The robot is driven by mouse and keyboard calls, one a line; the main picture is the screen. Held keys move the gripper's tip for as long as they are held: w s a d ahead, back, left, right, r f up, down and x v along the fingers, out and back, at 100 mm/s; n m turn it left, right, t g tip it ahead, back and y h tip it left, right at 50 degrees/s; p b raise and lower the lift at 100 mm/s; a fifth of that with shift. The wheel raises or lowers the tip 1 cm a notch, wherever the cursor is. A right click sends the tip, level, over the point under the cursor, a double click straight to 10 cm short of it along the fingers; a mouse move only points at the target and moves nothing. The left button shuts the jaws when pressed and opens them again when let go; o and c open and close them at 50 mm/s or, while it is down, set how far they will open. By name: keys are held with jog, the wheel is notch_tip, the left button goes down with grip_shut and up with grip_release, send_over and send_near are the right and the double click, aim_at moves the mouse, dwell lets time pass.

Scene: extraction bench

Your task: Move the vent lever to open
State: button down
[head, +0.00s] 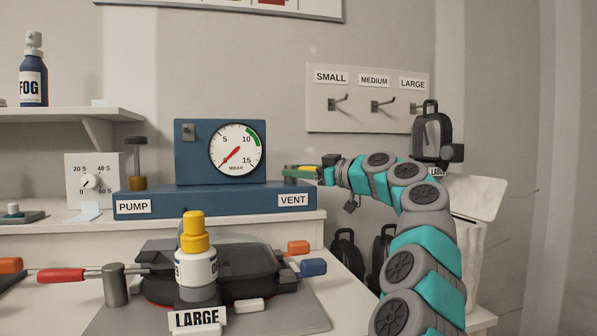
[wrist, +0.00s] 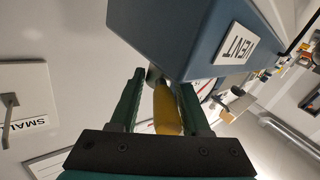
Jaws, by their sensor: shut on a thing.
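The vent lever has a yellow handle, seen in the wrist view (wrist: 166,110) between the two green fingers of my gripper (wrist: 160,88). My gripper is shut on this handle. In the head view my gripper (head: 303,172) reaches in from the right at the right end of the blue pump unit (head: 215,203), above its VENT label (head: 293,200). The lever appears to stick out to the right there, mostly hidden by the fingers. The VENT label also shows in the wrist view (wrist: 238,44). The gauge (head: 236,150) has a red needle pointing to the lower left.
A yellow-capped bottle (head: 195,268) and a dark device (head: 250,272) with coloured handles stand in front. A timer box (head: 92,180) is left of the pump unit. A hook board (head: 367,98) hangs behind my arm. A white bin (head: 470,225) stands at the right.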

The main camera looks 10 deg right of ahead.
jog(key=shift+r, duration=0.15)
jog(key=c, duration=0.6)
grip_release()
jog(key=b+v, duration=0.2)
jog(key=v, duration=0.5)
jog(key=shift+s+d+b, duration=0.25)
jog(key=shift+s+b, duration=0.05)
jog(key=shift+b, duration=0.1)
